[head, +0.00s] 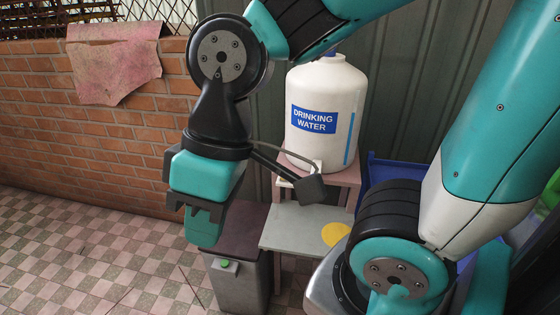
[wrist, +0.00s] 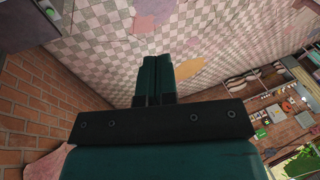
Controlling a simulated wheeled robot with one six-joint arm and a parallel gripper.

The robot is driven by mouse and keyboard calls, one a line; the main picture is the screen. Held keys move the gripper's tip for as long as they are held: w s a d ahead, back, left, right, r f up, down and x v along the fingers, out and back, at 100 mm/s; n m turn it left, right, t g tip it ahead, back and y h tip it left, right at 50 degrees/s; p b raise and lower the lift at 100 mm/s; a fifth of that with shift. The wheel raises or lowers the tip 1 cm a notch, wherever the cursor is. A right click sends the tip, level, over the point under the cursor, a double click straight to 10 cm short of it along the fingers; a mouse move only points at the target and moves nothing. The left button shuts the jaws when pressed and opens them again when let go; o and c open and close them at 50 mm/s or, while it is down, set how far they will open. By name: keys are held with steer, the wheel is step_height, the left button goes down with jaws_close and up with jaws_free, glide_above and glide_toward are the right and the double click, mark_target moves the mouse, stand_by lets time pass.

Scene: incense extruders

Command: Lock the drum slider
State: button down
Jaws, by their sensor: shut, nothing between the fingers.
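My gripper (head: 204,230) is shut and empty, pointing down in front of the brick wall in the head view. In the wrist view its two teal fingers (wrist: 155,75) lie together with nothing between them. I cannot make out a drum slider in either view. A grey box (head: 238,288) with a dark top and a green button (head: 224,263) stands below and right of my gripper, partly hidden by it. A grey box with a green button (wrist: 52,13) also shows at the wrist view's top left, apart from my fingers.
A white drinking water drum (head: 325,112) sits on a pink stand (head: 345,178). A grey table (head: 292,228) with a yellow disc (head: 335,233) is in front. A brick wall (head: 100,158) lies left. The checkered floor (head: 90,250) is open at left. Shelves (wrist: 290,115) show in the wrist view.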

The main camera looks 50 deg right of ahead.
steer(key=shift+a, duration=0.2)
steer(key=w+d+f+m+t+h+b, duration=0.15)
steer(key=w+d+f+m, duration=0.3)
steer(key=w, duration=0.45)
steer(key=w+d+f+m+g+h, duration=0.1)
steer(key=w+d+f+m+h, duration=0.25)
steer(key=w+d, duration=0.35)
steer(key=w+d+f+m+h, duration=0.3)
steer(key=w+d+m, duration=0.1)
steer(key=d, duration=0.3)
steer(key=w+d+f+m+g+h+b, duration=0.1)
steer(key=w+d+f+m+h, duration=0.2)
steer(key=w+d+f+m, duration=0.1)
steer(key=w+d+m, duration=0.1)
steer(key=w+d, duration=0.1)
steer(key=d, duration=0.1)
steer(key=shift+w+d+f+m+h, duration=0.2)
steer(key=shift+d+f+m+h, duration=0.1)
steer(key=shift+d, duration=0.05)
steer(key=shift+g, duration=0.25)
